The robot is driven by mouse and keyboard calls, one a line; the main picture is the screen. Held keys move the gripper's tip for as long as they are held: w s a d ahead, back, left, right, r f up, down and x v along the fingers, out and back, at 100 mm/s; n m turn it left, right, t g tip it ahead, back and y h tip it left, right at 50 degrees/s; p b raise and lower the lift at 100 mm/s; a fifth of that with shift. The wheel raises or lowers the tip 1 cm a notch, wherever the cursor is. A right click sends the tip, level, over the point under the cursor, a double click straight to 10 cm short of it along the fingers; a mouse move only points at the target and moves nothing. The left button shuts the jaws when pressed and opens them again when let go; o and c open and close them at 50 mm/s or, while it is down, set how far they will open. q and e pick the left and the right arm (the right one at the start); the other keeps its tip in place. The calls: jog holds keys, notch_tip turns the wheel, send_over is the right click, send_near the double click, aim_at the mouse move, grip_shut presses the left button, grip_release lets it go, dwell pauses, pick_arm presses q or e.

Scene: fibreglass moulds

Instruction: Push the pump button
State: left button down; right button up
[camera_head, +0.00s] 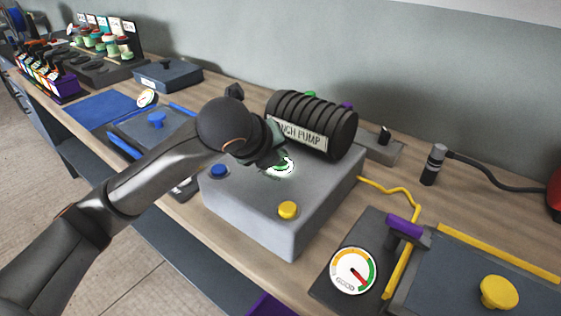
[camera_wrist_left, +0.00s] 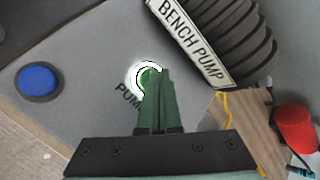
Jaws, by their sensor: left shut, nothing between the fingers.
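The bench pump is a grey box (camera_head: 250,213) with a black ribbed cylinder (camera_head: 318,112) labelled "BENCH PUMP" on top. The button also shows in the left wrist view (camera_wrist_left: 147,76), partly hidden behind the fingers, beside the printed letters "PUM". My left gripper (camera_head: 277,162) is shut and empty, its green fingertips (camera_wrist_left: 156,72) over the button. I cannot tell whether they touch it. My right gripper is not in view.
A blue button (camera_head: 219,171) and a yellow button (camera_head: 288,210) stand on the same box. A gauge reading "GOOD" (camera_head: 353,270), a yellow hose (camera_head: 405,240) and a yellow-knobbed mould (camera_head: 499,292) lie at right. A blue-knobbed mould (camera_head: 157,120) lies at left.

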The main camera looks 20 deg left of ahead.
aim_at(279, 166)
pick_arm(q)
jog(key=shift+f+b, duration=0.3)
jog(key=shift+r, duration=0.4)
dwell(0.4)
jog(key=shift+r+p, duration=1.55)
jog(key=shift+r, duration=1.55)
jog(key=shift+f, duration=0.1)
